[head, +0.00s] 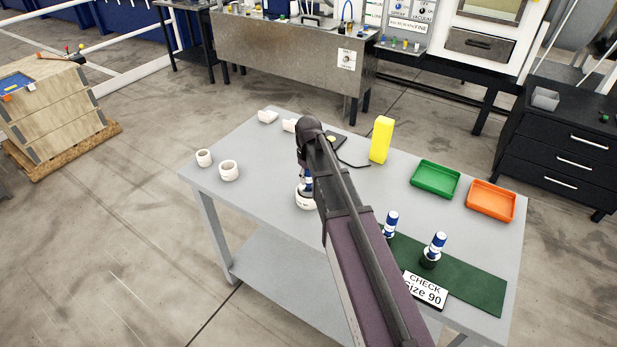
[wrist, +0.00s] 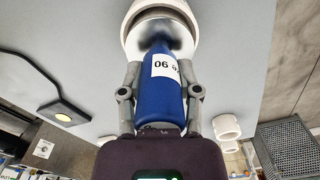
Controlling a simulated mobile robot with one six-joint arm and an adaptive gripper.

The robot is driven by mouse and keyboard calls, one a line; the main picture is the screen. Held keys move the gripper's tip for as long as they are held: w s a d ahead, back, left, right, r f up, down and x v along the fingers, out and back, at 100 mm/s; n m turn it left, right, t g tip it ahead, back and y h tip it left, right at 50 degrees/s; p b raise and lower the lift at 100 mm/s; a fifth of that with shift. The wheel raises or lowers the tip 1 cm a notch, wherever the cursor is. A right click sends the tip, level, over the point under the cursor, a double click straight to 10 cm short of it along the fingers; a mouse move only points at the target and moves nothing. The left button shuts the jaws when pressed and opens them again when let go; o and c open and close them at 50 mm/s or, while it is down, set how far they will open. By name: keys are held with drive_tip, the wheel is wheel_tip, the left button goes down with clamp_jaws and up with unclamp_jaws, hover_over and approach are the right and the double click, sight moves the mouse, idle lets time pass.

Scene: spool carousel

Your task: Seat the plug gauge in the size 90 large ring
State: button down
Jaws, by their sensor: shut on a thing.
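The plug gauge is a blue cylinder (wrist: 168,90) with a white label reading 90 and a shiny metal end. My gripper (wrist: 160,80) is shut on its blue handle in the wrist view. A white ring (wrist: 134,22) lies beyond the metal end, which overlaps its opening. I cannot tell how far the end is inside. In the head view the same ring (head: 305,202) sits on the grey table, directly below the gauge (head: 307,184); my arm hides part of this. A sign (head: 425,290) reads CHECK size 90.
Other white rings stand at the table's left (head: 229,172) and back (head: 267,116). A yellow block (head: 381,140), green tray (head: 435,179) and orange tray (head: 491,201) are to the right.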

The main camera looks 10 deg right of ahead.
drive_tip(key=shift+f+b, duration=0.75)
drive_tip(key=shift+f, duration=0.05)
drive_tip(key=shift+c, duration=1.1)
unclamp_jaws()
drive_tip(key=shift+r, duration=0.25)
wheel_tip(320, 180, up, 11)
drive_tip(key=p, duration=1.1)
drive_tip(key=s+f+m+b, duration=0.2)
drive_tip(key=s+f+b, duration=0.1)
drive_tip(key=s, duration=0.6)
drive_tip(key=s+f+m+b, duration=0.2)
drive_tip(key=s+f+b, duration=0.2)
drive_tip(key=s, duration=0.6)
drive_tip(key=shift+s+d+f+m, duration=0.2)
drive_tip(key=shift+d+f+m, duration=0.1)
drive_tip(key=shift+d+m, duration=0.15)
